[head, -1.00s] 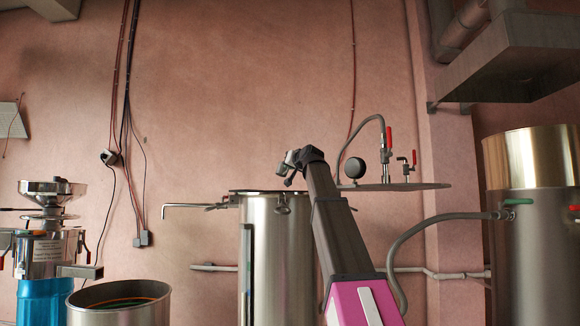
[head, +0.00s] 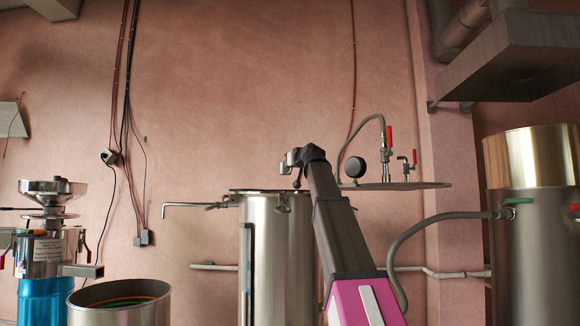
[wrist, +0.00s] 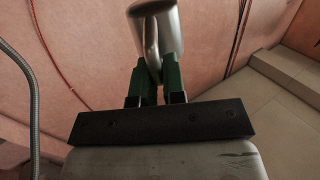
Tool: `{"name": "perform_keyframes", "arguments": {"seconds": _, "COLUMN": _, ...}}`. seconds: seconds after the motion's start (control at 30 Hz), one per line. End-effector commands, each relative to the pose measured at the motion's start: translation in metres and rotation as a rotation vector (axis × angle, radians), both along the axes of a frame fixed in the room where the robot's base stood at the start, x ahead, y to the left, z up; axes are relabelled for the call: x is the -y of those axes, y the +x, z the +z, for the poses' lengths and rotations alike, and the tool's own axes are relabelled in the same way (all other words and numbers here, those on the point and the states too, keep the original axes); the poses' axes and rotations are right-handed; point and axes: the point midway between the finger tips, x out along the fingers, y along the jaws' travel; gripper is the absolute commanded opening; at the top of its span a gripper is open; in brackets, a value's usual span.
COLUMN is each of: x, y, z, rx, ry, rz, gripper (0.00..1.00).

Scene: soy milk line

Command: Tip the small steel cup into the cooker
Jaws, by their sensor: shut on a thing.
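The small steel cup (wrist: 160,22) is at the tips of my gripper (wrist: 158,68) in the wrist view. The two green fingers are shut on a narrow part of it, which looks like its handle. In the head view the cup (head: 289,159) is a small silver shape at the end of my arm. It shows above the rim of the cooker (head: 278,255), the tall steel cylinder in the middle. The inside of the cooker and the inside of the cup are hidden.
A round lid with a gauge (head: 356,168) and red-handled valves (head: 388,138) is right of the cooker. An open steel pot (head: 118,309) and a grinder (head: 48,240) stand left. A larger steel tank (head: 535,240) stands right.

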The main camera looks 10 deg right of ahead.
Motion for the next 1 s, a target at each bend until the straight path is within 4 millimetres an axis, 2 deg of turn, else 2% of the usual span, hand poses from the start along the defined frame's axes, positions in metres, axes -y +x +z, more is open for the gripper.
{"name": "perform_keyframes", "arguments": {"seconds": 0.6, "x": 0.013, "y": -0.039, "z": 0.032, "rx": 0.000, "ry": 0.001, "rz": 0.000, "gripper": 0.00}}
{"name": "perform_keyframes", "arguments": {"seconds": 1.0, "x": 0.013, "y": -0.040, "z": 0.033, "rx": 0.000, "ry": 0.001, "rz": 0.000, "gripper": 0.00}}
